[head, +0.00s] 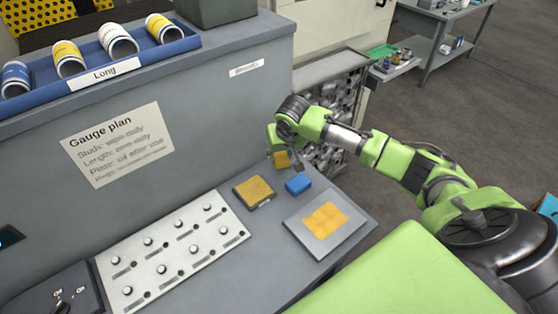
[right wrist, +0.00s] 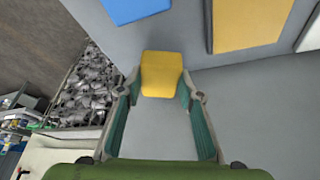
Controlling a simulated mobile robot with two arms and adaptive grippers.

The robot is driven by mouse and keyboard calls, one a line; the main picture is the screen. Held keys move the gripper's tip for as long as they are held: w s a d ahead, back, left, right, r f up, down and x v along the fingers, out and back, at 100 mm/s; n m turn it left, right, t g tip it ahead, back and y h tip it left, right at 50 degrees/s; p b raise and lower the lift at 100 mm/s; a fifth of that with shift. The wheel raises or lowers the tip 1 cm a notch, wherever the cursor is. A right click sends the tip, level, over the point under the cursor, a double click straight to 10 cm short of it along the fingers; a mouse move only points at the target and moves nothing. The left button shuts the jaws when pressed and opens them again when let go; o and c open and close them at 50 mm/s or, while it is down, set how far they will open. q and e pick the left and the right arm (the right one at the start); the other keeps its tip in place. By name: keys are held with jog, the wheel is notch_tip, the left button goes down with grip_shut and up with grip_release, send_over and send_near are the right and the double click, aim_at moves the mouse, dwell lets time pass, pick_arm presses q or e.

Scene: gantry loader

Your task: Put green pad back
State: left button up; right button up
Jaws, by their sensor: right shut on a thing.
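My right gripper (head: 288,152) is shut on a small yellow block (head: 282,160), near the back right of the grey counter. In the right wrist view the yellow block (right wrist: 162,74) sits between the two fingertips. Whether it touches the counter below is unclear. A blue block (head: 298,184) lies closer to the front; it also shows in the right wrist view (right wrist: 136,8). Left of it is a yellow pad on a dark base (head: 255,191). I see no separate green pad. My left gripper is out of view.
A grey plate (head: 296,226) with a yellow patch lies at the counter's front right. A white panel of knobs (head: 172,249) is at left. A blue tray (head: 190,43) of rolls stands on the raised ledge. A bin of metal parts (head: 328,158) stands beyond the right edge.

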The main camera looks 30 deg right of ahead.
aim_at(280, 158)
jog(key=shift+w+a+f, duration=0.1)
jog(key=shift+w+f, duration=0.3)
jog(key=shift+f, duration=0.1)
notch_tip(280, 158, down, 2)
jog(key=shift+f+p, duration=0.1)
jog(key=shift+p, duration=0.65)
jog(key=shift+f, duration=0.5)
jog(key=shift+f, duration=0.1)
jog(key=o, duration=1)
jog(key=shift+r, duration=0.45)
jog(key=b+v, duration=0.1)
jog(key=v, duration=1)
jog(key=shift+s+r, duration=0.15)
jog(key=shift+s, duration=0.05)
